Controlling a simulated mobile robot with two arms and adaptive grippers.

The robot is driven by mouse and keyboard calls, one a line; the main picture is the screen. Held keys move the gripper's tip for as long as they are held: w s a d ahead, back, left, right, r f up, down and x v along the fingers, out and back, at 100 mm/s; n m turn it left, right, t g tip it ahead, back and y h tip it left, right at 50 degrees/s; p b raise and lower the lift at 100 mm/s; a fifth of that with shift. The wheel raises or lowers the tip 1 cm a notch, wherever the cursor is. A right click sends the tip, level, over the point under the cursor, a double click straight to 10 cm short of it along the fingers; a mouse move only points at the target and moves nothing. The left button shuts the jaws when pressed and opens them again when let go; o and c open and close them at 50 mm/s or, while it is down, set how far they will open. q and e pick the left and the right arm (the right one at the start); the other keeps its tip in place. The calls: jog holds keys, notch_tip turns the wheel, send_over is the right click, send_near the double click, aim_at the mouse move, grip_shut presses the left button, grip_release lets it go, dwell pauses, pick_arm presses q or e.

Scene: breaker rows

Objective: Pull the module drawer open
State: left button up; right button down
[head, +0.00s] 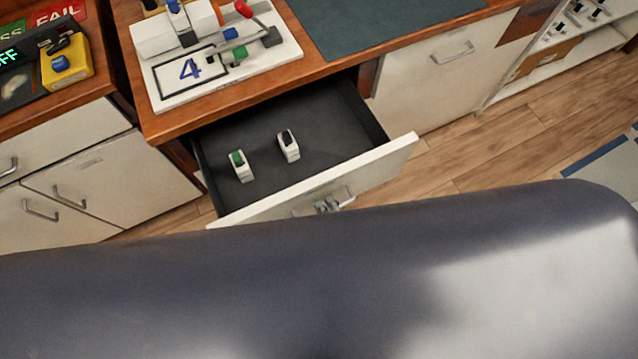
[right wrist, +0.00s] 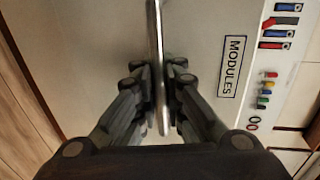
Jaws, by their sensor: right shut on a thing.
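The module drawer (head: 325,178) stands pulled out from under the wooden counter, with its dark inside showing. Two small white modules stand in it, one with a green top (head: 240,165) and one with a black top (head: 288,146). In the right wrist view the drawer front (right wrist: 100,40) carries a "MODULES" label (right wrist: 231,66). My right gripper (right wrist: 160,95) is shut on the metal drawer handle (right wrist: 154,30). In the head view the right gripper (head: 328,205) shows small at the drawer front, mostly hidden by a large dark part of mine. My left gripper is not in view.
A yellow box with a blue button (head: 66,64) is at the upper left. Closed cabinets (head: 441,75) flank the drawer. Wood floor (head: 500,140) is free at the right.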

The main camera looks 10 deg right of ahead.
jog(key=shift+f+v, duration=0.2)
jog(key=shift+v, duration=1.05)
jog(key=shift+f+v, duration=0.25)
jog(key=shift+v, duration=1.05)
jog(key=shift+s, duration=0.1)
jog(key=c, duration=2)
grip_release()
jog(key=v, duration=1.2)
